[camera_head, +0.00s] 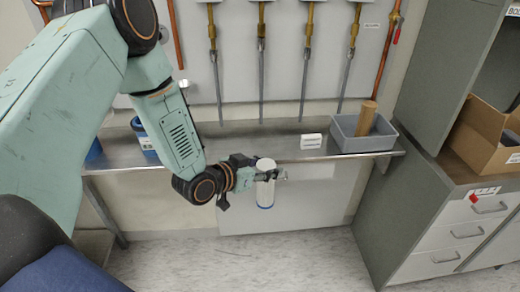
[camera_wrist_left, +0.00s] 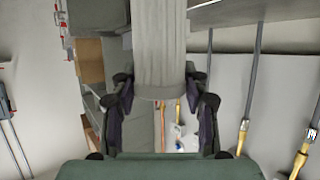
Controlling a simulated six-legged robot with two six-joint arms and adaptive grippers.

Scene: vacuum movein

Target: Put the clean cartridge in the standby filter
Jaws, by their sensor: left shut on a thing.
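My left gripper (camera_head: 268,175) is shut on a white cylindrical cartridge (camera_head: 265,192) with a blue band at its lower end. The cartridge hangs about upright in front of the steel shelf's front edge. In the left wrist view, the fingers (camera_wrist_left: 163,105) sit on both sides of the pale, finely ribbed cartridge (camera_wrist_left: 160,45). A blue housing with a pale label (camera_head: 144,140) stands on the shelf, partly behind my left arm. Another blue piece (camera_head: 94,151) shows further left, mostly hidden. I cannot tell which is the standby filter. My right gripper is not in view.
The steel shelf (camera_head: 240,147) runs along the wall below several pipes with brass valves. A small white block (camera_head: 311,141) and a grey bin (camera_head: 378,143) holding a brown cylinder (camera_head: 366,118) stand on it. A drawer cabinet (camera_head: 440,235) with a cardboard box (camera_head: 480,140) is at right.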

